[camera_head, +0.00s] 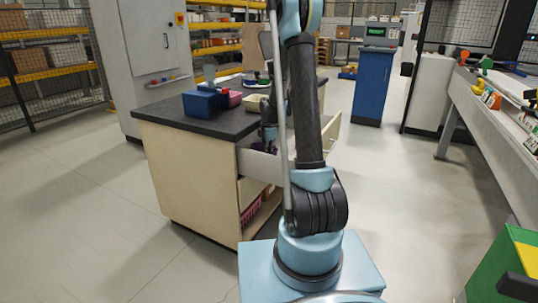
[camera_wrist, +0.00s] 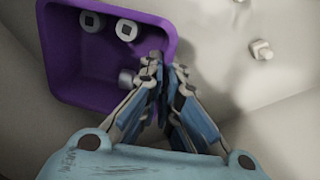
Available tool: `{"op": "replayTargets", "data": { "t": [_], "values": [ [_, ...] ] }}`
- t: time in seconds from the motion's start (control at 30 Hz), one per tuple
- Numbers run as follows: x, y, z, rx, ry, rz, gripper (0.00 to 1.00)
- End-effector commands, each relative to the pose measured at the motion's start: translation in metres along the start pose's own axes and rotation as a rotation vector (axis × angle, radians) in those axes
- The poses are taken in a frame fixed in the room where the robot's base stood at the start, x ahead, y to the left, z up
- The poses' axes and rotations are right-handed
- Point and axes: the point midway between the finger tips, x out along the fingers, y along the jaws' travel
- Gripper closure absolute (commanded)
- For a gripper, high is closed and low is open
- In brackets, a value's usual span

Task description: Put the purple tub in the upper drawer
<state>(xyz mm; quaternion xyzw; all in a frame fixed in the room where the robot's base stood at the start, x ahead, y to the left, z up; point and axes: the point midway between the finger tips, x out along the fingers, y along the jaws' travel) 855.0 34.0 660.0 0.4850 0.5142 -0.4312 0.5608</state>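The purple tub (camera_wrist: 62,60) fills the upper left of the wrist view, with a few small grey metal parts (camera_wrist: 126,30) in it. My gripper (camera_wrist: 166,72) has its fingers close together at the tub's right wall, one on the inner side and one on the outer side, seemingly pinching it. In the head view my gripper (camera_head: 268,130) points down into the open upper drawer (camera_head: 257,166) of the workbench. A bit of purple shows beneath it there; the drawer wall and my arm hide most of the tub.
The dark benchtop (camera_head: 170,108) holds a blue box (camera_head: 203,103), a pink tub (camera_head: 234,99) and a pale yellow tub (camera_head: 254,103). A lower compartment holds a pink basket (camera_head: 250,212). Left floor is clear.

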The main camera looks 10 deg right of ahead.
Motion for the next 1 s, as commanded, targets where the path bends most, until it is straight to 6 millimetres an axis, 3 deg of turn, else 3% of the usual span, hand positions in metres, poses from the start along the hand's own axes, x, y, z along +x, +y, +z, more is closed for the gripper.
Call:
{"op": "replayTargets", "data": {
  "t": [0.03,0.17,0.63,1.0],
  "values": [
    [0.001,0.000,0.000,0.000,0.000,0.000,1.00],
    [0.001,0.000,0.000,0.000,0.000,0.000,0.75],
    [-0.007,0.000,0.001,0.001,0.000,0.000,0.75],
    [-0.059,-0.001,0.001,0.002,0.000,0.000,0.75]
  ]
}}
